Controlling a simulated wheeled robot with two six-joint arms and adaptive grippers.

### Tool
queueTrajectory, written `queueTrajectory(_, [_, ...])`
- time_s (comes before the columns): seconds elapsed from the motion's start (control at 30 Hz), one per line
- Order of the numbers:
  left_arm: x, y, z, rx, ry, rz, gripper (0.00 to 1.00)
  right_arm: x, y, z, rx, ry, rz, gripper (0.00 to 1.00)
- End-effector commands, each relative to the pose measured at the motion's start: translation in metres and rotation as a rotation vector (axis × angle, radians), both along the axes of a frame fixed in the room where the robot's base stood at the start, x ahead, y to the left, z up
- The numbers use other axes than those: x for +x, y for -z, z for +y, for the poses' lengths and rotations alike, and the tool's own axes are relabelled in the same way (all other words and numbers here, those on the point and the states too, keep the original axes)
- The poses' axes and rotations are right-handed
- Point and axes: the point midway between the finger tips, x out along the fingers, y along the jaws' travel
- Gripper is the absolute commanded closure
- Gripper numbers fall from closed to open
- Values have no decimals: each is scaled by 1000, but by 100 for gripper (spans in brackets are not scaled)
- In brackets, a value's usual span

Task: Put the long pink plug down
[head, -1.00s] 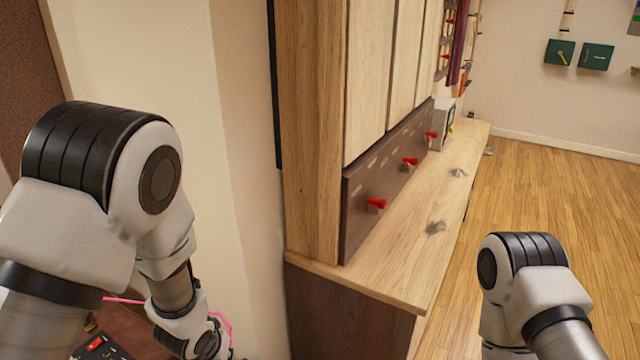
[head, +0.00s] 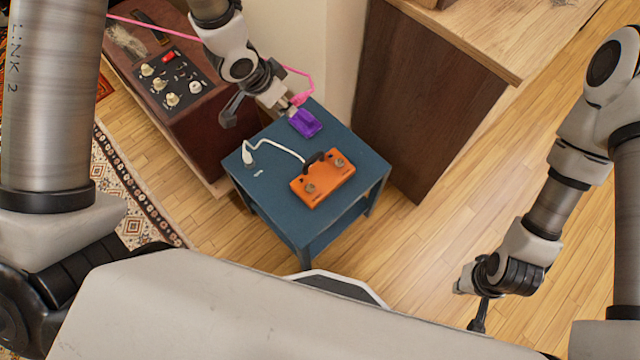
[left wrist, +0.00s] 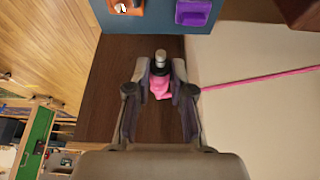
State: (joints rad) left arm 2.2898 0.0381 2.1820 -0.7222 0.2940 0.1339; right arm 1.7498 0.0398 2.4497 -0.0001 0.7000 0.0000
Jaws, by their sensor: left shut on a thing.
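The pink plug (left wrist: 160,82) has a pink body and a metal tip. It sits between the fingers of my left gripper (left wrist: 160,88), which are shut on it, with the tip pointing away from the gripper. In the head view my left gripper (head: 284,103) is at the back edge of the blue table (head: 262,198), close to a purple pedal (head: 305,123). A pink cable (head: 298,71) loops beside it. My right gripper (head: 478,318) hangs low at the right, away from the table; its finger state is unclear.
An orange pedal (head: 322,179) and a white plug (head: 247,156) with a cable are on the table. A brown amp (head: 180,85) stands left, a dark wood cabinet (head: 430,85) right. The table's left front is bare.

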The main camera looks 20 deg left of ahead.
Motion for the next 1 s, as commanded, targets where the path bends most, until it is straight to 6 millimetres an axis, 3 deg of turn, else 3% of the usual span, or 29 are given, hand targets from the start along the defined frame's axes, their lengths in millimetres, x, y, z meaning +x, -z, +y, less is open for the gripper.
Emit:
queueTrajectory(0.03, [-2, 43, 3, -2, 13, 1, 100, 0, 42, 0, 0, 0, 0, 100])
queueTrajectory(0.2, [-8, 111, 13, -1, 14, 2, 100, 0, 109, 0, 0, 0, 0, 100])
queueTrajectory(0.3, [-9, 141, 18, -1, -10, 1, 100, 0, 138, 0, 0, 0, 1, 100])
queueTrajectory(0.4, [-10, 157, 22, -1, -29, -1, 100, 0, 154, 0, 0, 0, 0, 100])
queueTrajectory(0.57, [-10, 174, 22, 0, -35, 0, 100, 0, 164, 0, 0, 0, 0, 100])
queueTrajectory(0.7, [-11, 206, 22, 0, -35, 3, 100, 0, 178, 0, 0, 0, 0, 100])
queueTrajectory(1.0, [-11, 252, 22, 1, -35, 2, 100, 0, 196, 0, 0, 0, 0, 100])
